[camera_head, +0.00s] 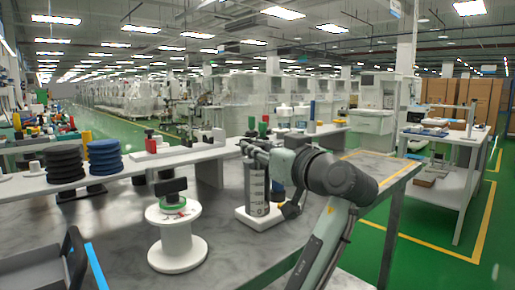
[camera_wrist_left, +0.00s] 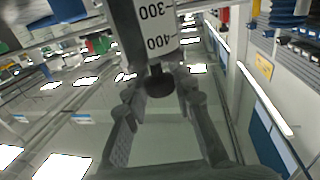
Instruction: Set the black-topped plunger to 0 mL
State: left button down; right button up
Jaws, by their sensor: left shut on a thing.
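A grey graduated cylinder (camera_head: 257,192) stands upright in a white base (camera_head: 245,217) on the grey table. My left gripper (camera_head: 251,148) is at its top, with the arm reaching in from the right side of the picture. In the left wrist view the cylinder (camera_wrist_left: 156,22) shows the marks 300 and 400. A round black plunger top (camera_wrist_left: 159,83) sits at its end, between the two fingers of my left gripper (camera_wrist_left: 157,79), which is shut on it. The plunger rod and the rest of the scale are hidden. My right gripper is not seen.
A white spool-shaped stand (camera_head: 176,246) with a green ring and a black T-shaped handle (camera_head: 170,187) stands left of the cylinder. Stacks of black discs (camera_head: 65,164) and blue discs (camera_head: 104,157) sit on a raised white shelf behind. Bare table lies between the stands.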

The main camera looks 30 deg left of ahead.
pick_arm(q)
jog(key=c, duration=1.2)
grip_release()
jog(key=shift+f, duration=0.3)
jog(key=v, duration=1.2)
